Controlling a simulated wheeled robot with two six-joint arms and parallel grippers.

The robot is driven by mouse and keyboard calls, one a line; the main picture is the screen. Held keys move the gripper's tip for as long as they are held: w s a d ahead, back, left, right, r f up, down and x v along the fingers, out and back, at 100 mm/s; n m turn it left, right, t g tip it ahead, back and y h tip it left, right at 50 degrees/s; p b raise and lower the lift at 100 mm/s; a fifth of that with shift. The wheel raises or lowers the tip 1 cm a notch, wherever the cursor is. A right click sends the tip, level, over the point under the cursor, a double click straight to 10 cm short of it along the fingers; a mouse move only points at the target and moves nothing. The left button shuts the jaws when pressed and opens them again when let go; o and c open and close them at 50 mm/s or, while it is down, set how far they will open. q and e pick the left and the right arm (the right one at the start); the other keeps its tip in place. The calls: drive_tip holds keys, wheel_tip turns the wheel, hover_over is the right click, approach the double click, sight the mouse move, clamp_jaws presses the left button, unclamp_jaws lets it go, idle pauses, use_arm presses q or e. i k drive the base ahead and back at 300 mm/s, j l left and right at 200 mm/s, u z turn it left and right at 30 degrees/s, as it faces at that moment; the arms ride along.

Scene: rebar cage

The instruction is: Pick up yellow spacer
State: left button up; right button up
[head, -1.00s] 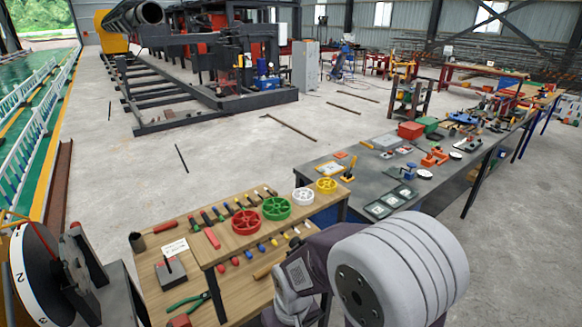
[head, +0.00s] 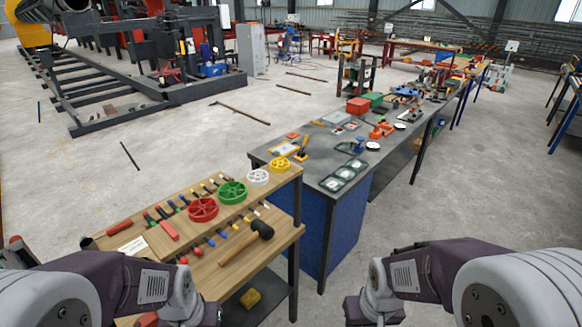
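The yellow spacer (head: 280,164) is a small spoked wheel. It lies at the right end of a row of wheel spacers, near the far right corner of the wooden workbench (head: 207,285). Beside it to the left are a white spacer (head: 258,177), a green spacer (head: 232,192) and a red spacer (head: 203,209). My two forearms show at the bottom left and bottom right of the head view. My grippers are outside the picture, so their fingers cannot be seen. Neither arm touches the yellow spacer.
A mallet (head: 262,230) and several coloured-handled tools lie on the bench. A yellow object (head: 250,298) sits on its lower shelf. A grey table (head: 330,205) with blue side panels stands close by on the right. Open concrete floor (head: 480,190) lies further right.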

sight(278, 166)
drive_tip(key=i+l+u, duration=0.4)
drive_tip(key=l+u, duration=0.25)
drive_tip(key=i+l+u, duration=0.15)
drive_tip(key=l+u, duration=0.15)
drive_tip(key=l, duration=0.15)
